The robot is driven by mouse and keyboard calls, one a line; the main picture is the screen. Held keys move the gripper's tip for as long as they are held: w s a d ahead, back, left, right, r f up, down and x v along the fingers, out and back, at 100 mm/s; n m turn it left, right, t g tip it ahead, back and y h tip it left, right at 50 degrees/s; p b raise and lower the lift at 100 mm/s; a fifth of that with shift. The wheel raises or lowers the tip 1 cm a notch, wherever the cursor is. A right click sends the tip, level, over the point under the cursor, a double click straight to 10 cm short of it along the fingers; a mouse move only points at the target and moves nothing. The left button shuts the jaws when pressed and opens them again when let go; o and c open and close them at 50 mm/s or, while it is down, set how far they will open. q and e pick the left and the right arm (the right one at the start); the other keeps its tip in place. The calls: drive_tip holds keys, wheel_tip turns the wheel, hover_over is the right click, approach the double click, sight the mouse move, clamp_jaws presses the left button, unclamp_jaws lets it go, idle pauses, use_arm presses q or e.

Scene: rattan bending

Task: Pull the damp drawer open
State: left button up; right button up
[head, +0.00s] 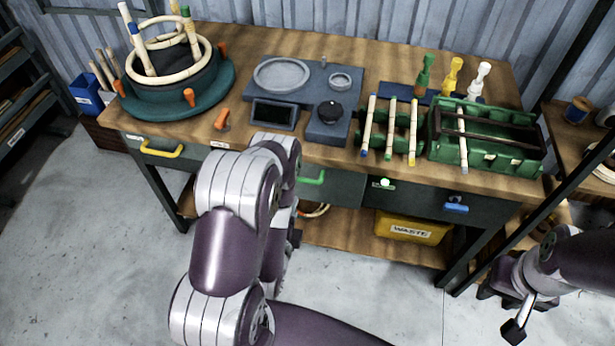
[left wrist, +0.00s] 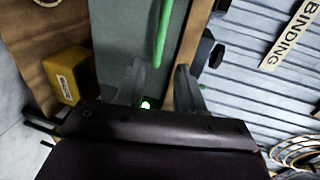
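The bench front has drawers with a yellow handle (head: 162,148), a green handle (head: 312,177) and a blue handle (head: 455,208). Their small labels are too small to read, so I cannot tell which says damp. The green-handled drawer front (head: 345,191) looks shut and is partly hidden by my left arm. In the left wrist view my left gripper (left wrist: 157,84) is open and empty, with the green handle (left wrist: 162,32) ahead, between the lines of its fingers.
The bench top (head: 225,95) carries a rattan ring jig, a grey scale-like unit (head: 282,75) and a green rack (head: 480,140). A yellow waste bin (head: 412,228) stands on the lower shelf, also seen in the left wrist view (left wrist: 70,75). The floor in front is clear.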

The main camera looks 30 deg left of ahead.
sight(301, 181)
use_arm(q)
drive_tip(key=x, duration=1.2)
drive_tip(key=shift+w+f, duration=0.1)
clamp_jaws()
